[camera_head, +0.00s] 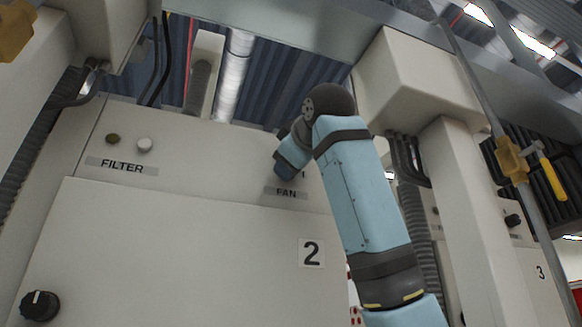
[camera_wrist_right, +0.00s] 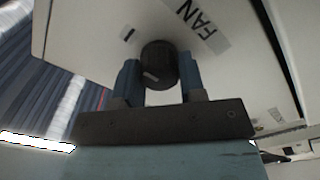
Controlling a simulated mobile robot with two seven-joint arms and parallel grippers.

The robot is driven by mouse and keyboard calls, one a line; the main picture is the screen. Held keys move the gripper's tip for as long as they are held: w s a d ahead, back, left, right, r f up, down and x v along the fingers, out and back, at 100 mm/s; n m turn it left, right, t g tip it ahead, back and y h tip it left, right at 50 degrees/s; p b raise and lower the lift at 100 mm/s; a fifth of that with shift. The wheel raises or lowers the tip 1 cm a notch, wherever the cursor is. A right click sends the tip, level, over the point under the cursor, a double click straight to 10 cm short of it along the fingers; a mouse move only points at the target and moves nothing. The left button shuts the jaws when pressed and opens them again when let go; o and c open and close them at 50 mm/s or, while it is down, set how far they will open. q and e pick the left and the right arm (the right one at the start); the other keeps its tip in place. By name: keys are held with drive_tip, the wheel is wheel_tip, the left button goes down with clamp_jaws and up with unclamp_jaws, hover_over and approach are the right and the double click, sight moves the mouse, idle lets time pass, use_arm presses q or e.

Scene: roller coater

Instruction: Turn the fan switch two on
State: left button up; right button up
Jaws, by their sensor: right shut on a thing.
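The fan switch is a dark round knob (camera_wrist_right: 158,62) on the cream panel of unit 2, shown in the right wrist view next to the FAN label (camera_wrist_right: 197,20). A small "I" mark (camera_wrist_right: 128,34) is printed beside the knob, and a pale pointer line shows low on its face. My right gripper (camera_wrist_right: 159,78) has one finger on each side of the knob and is shut on it. In the head view my right gripper (camera_head: 287,170) is at the panel just above the FAN label (camera_head: 286,193) and hides the knob. My left gripper is not in view.
Two small FILTER buttons (camera_head: 128,143) sit left on the same panel. A black knob (camera_head: 40,306) is at the lower left, and a "2" plate (camera_head: 312,253) is below the fan label. A cream pillar (camera_head: 462,190) stands close to the right of my right arm.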

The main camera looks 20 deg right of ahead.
idle(0.5)
drive_tip(key=o, duration=0.9)
drive_tip(key=s+b, duration=0.2)
drive_tip(key=s, duration=0.5)
drive_tip(key=s+b, duration=0.2)
drive_tip(key=s, duration=0.5)
drive_tip(key=shift+d, duration=0.2)
drive_tip(key=shift+w, duration=0.1)
